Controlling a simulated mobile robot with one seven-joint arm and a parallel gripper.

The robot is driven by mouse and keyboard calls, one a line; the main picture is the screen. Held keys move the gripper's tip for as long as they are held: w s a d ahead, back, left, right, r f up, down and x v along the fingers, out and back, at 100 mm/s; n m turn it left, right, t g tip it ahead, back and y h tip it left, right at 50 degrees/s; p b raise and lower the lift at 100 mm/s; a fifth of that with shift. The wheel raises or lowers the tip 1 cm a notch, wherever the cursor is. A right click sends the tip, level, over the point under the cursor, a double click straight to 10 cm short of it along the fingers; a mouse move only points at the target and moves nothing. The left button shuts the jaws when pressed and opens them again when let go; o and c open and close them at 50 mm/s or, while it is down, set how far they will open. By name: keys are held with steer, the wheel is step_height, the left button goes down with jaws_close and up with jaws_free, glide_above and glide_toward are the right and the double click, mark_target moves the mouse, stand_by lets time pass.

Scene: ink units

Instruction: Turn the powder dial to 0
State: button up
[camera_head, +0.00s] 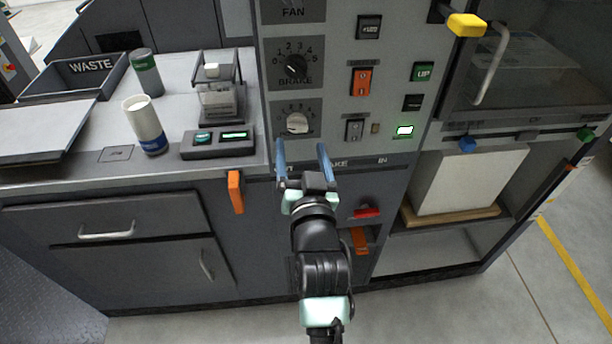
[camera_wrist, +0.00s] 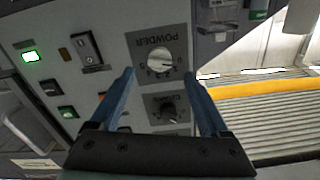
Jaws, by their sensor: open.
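The powder dial (camera_head: 297,123) is a pale round knob on a grey numbered plate, low on the panel's left side. In the wrist view the powder dial (camera_wrist: 160,61) shows under the upside-down word POWDER. Its exact setting is too small to read. My gripper (camera_head: 301,147) is open and empty, its two blue fingers pointing at the panel just below the dial in the head view. In the wrist view my gripper (camera_wrist: 159,75) has one finger on either side of the dial. I cannot tell whether they touch the panel.
A black-knobbed brake dial (camera_head: 295,66) sits just above. An orange rocker switch (camera_head: 360,82) and a grey switch (camera_head: 354,129) are to the right. An orange handle (camera_head: 235,191) juts out below.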

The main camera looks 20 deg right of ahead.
steer(key=v, duration=0.7)
steer(key=shift+r, duration=0.1)
